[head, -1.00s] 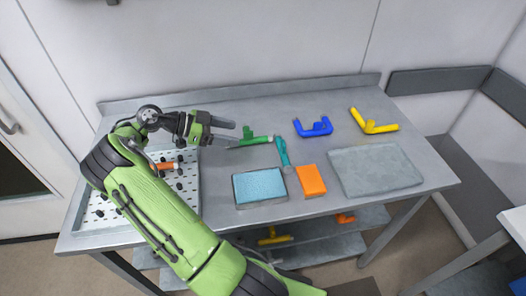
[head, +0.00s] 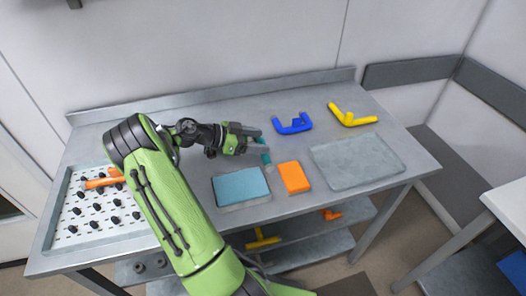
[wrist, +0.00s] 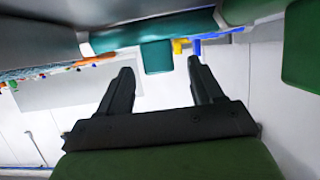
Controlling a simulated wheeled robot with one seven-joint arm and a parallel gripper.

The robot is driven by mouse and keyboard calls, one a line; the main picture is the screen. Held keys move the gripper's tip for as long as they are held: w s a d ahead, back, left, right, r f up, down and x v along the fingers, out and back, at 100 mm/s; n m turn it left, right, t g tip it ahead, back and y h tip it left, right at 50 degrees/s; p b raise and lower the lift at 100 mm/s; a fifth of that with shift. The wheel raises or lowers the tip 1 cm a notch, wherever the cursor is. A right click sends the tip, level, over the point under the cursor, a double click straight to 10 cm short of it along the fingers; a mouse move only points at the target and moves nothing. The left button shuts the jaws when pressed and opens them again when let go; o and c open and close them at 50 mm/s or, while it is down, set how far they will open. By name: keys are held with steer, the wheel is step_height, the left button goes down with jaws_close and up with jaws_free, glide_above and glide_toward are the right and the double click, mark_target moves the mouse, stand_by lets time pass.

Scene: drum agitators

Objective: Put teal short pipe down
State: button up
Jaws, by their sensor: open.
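The teal short pipe (head: 267,160) lies on the metal table, partly covered by my gripper in the head view. The wrist view shows the teal short pipe (wrist: 150,45) across the top, its stub pointing into the gap between my fingertips. My gripper (head: 261,144) is low over the table at the pipe. In the wrist view my gripper (wrist: 161,66) is open, with clear space on both sides of the stub. A green pipe (wrist: 302,45) is at the right of the wrist view; my gripper hides it in the head view.
A blue pipe (head: 293,126) and a yellow pipe (head: 350,118) lie behind and to the right. A light blue block (head: 241,185), an orange block (head: 294,177) and a grey mat (head: 358,160) lie in front. A white pegged tray (head: 97,222) holding an orange pipe (head: 103,182) is left.

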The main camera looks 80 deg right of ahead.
jaws_close()
steer(key=shift+r, duration=0.1)
stand_by(0.4)
